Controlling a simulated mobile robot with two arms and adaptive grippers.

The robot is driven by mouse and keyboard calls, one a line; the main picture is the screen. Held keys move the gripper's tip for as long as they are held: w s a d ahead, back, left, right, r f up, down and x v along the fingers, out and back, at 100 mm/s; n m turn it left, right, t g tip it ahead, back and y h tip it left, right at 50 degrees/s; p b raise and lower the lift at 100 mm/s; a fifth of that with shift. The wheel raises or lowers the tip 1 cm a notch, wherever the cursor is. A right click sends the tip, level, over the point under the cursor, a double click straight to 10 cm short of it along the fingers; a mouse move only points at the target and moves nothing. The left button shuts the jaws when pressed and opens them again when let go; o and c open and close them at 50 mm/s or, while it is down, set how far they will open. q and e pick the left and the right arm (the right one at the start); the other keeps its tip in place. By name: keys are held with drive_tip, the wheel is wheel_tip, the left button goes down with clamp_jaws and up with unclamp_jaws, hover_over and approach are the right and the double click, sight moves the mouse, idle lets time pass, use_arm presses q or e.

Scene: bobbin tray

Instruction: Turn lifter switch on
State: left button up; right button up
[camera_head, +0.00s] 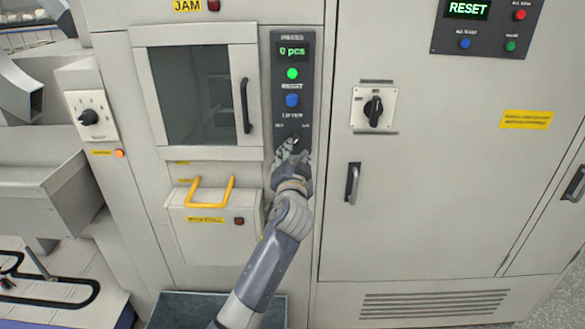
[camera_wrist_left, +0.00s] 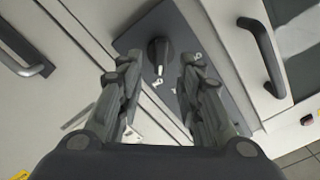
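The lifter switch is a dark rotary knob on the narrow dark control panel (camera_head: 281,75), below the "LIFTER" label. In the head view my left gripper (camera_head: 292,155) is at the panel's lower end and covers most of the knob. In the left wrist view the knob (camera_wrist_left: 159,53) shows upright between the two fingertips of the left gripper (camera_wrist_left: 160,62). The fingers are apart, with a gap on each side of the knob. I cannot tell whether the tips reach past its face. My right gripper is in neither view.
Above the knob are a blue button (camera_head: 292,100), a green button (camera_head: 292,74) and a display reading "0 pcs" (camera_head: 292,51). A window door handle (camera_head: 246,105) is to the left. Another rotary switch (camera_head: 373,109) and a cabinet handle (camera_head: 352,183) are to the right. A yellow handle (camera_head: 207,194) juts out lower left.

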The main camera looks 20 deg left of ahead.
use_arm(q)
drive_tip(key=v, duration=0.6)
drive_tip(key=shift+s, duration=0.25)
drive_tip(key=shift+d, duration=0.1)
wheel_tip(320, 180, down, 23)
drive_tip(key=s+d+m+g+h, duration=0.1)
drive_tip(key=d+m+g+h, duration=0.1)
drive_tip(key=g+h, duration=0.15)
drive_tip(key=s+f+g, duration=0.2)
drive_tip(key=s+f, duration=0.4)
drive_tip(key=f, duration=0.5)
drive_tip(key=s+f+g, duration=0.3)
drive_tip(key=s+f, duration=0.2)
drive_tip(key=f, duration=0.7)
drive_tip(key=s+a+f+n+g+h, duration=0.1)
drive_tip(key=s+f+g, duration=0.1)
drive_tip(key=s+f, duration=0.65)
drive_tip(key=s+a+f+n+g, duration=0.15)
drive_tip(key=s+f, duration=0.45)
drive_tip(key=s, duration=0.6)
drive_tip(key=s+a+f+n+g+h, duration=0.1)
drive_tip(key=s+f+g, duration=0.1)
drive_tip(key=s+f, duration=0.7)
drive_tip(key=s+a+f+g, duration=0.1)
drive_tip(key=s, duration=0.7)
drive_tip(key=s+a+n+g, duration=0.1)
drive_tip(key=s+a, duration=0.1)
drive_tip(key=s, duration=0.7)
drive_tip(key=shift+f, duration=0.4)
